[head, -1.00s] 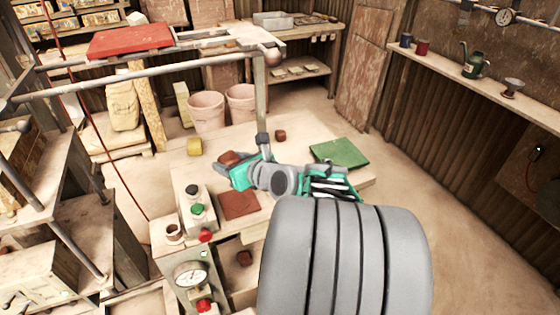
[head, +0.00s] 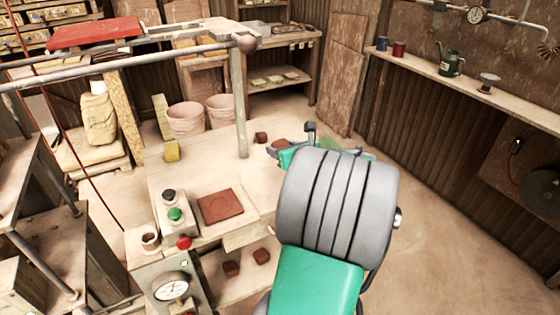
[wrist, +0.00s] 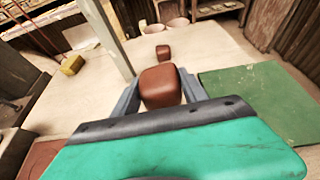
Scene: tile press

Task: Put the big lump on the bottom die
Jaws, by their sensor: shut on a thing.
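The big lump (wrist: 160,85), a reddish-brown rounded block, is between the two grey fingers of my gripper (wrist: 159,92) in the wrist view. My gripper is shut on it, above the pale table. In the head view the lump (head: 280,145) shows in part at my gripper's end, right of the grey post. A smaller brown lump (head: 261,138) lies on the table just beyond it, and also shows in the wrist view (wrist: 162,51). A flat reddish-brown square (head: 220,206) lies beside the button box; I cannot tell whether it is the bottom die.
A green mat (wrist: 258,97) lies right of my gripper. A grey post (head: 240,105) rises left of it. A yellow block (head: 172,151) stands at the table's left. The button box (head: 172,212) and gauge (head: 171,287) stand in front. Two brown lumps (head: 231,268) lie on a lower shelf.

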